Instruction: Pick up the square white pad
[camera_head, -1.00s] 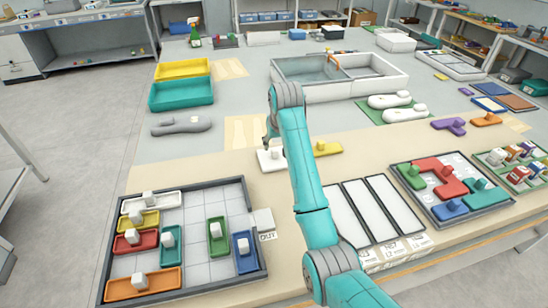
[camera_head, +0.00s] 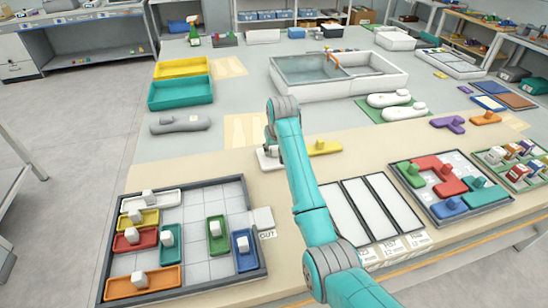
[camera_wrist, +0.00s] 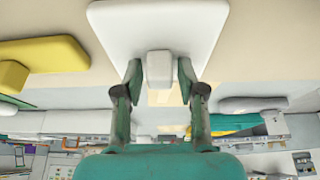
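The square white pad (camera_wrist: 118,28) fills the top middle of the wrist view, with a white block-shaped knob (camera_wrist: 159,68) standing on it. In the head view the pad (camera_head: 267,164) lies on the beige front strip of the table, partly hidden by my arm. My gripper (camera_wrist: 160,76) has one finger on each side of the knob. Narrow gaps show between the fingers and the knob, so it looks open around it. In the head view my gripper (camera_head: 269,146) is down at the pad, mostly hidden behind my arm.
A yellow piece with a knob (camera_head: 325,148) lies just right of the pad. A dark-framed tray (camera_head: 262,264) of small coloured trays is front left. White panels (camera_head: 369,205) in a dark frame are front right. A large white basin (camera_head: 350,93) stands behind.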

